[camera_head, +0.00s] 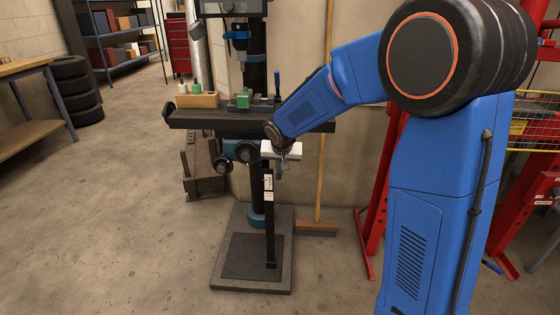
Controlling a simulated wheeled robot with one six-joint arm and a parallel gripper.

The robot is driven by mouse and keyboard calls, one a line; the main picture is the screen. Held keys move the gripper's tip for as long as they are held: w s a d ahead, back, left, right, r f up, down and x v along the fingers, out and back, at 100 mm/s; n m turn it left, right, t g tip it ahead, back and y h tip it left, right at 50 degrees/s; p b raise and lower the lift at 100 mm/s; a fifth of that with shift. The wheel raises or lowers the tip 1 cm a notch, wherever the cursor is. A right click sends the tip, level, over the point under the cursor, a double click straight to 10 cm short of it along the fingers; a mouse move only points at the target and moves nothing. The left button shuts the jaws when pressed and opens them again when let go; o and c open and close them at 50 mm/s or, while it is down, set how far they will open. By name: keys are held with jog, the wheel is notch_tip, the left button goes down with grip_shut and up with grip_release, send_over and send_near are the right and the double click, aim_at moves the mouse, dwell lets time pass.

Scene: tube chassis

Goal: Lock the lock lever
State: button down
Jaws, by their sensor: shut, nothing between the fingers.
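A floor-standing drill press stands ahead of me, with a dark work table (190,118) on a column. My blue arm reaches in from the right to its table. My gripper (283,166) is small and pale in the view, at the table's front edge, right of the column. It is shut and holds nothing. Black round knobs (222,166) sit under the table, left of my gripper. I cannot tell which part is the lock lever. It may be hidden behind my gripper or wrist. Whether my gripper touches any part is too small to tell.
A dark upright bar with labels (268,215) stands below my gripper, above the press base (225,278). A green vise (243,99) and a wooden block (198,100) sit on the table. A broom (318,227) leans behind. Red frames stand right.

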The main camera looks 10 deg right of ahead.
jog(key=shift+w+d+f, duration=0.1)
jog(key=shift+w+f, duration=0.1)
jog(key=shift+f, duration=0.65)
jog(key=shift+w+d+f, duration=0.1)
jog(key=shift+w+f, duration=0.1)
jog(key=shift+f, duration=0.6)
jog(key=shift+f, duration=0.1)
